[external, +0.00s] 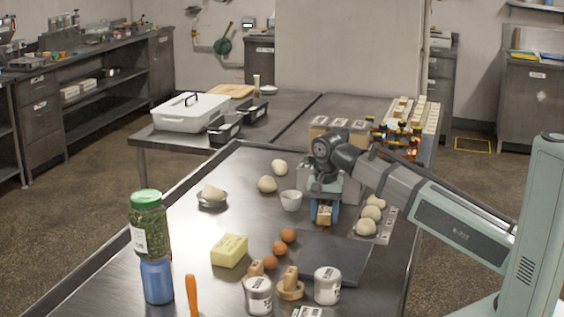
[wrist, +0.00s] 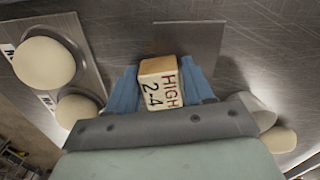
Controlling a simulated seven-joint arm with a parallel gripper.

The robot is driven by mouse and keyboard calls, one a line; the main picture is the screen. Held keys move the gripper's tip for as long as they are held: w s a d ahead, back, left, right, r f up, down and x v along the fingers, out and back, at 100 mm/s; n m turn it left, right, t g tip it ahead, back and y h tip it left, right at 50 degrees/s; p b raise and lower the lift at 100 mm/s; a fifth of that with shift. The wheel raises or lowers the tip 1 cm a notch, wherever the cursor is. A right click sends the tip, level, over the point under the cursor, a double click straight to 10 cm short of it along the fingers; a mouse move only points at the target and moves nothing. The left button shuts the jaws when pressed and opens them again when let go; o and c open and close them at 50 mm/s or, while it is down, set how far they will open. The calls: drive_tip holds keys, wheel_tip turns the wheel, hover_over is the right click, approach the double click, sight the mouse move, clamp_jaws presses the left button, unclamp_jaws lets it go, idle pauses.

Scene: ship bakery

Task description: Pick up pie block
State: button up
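A small wooden block (wrist: 161,86) with a pale face lettered "HIGH 2-4" sits between the blue fingers of my gripper (external: 324,213). I cannot read the word pie on it. In the wrist view, one finger of my gripper (wrist: 161,92) lies along each side of the block with no visible gap, so it looks shut on it. The block also shows between the fingers in the external view (external: 324,216), low at the steel table.
Dough balls on a tray (external: 390,222) lie close right of my gripper; a white cup (external: 291,200) is close left. A dark flat sheet (external: 325,252) lies in front. Brown eggs (external: 279,248), butter (external: 229,250), tins (external: 327,285) and a green-lidded jar (external: 149,222) stand nearer.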

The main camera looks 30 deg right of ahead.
sight(324, 212)
drive_tip(key=c, duration=0.6)
drive_tip(key=shift+r, duration=5)
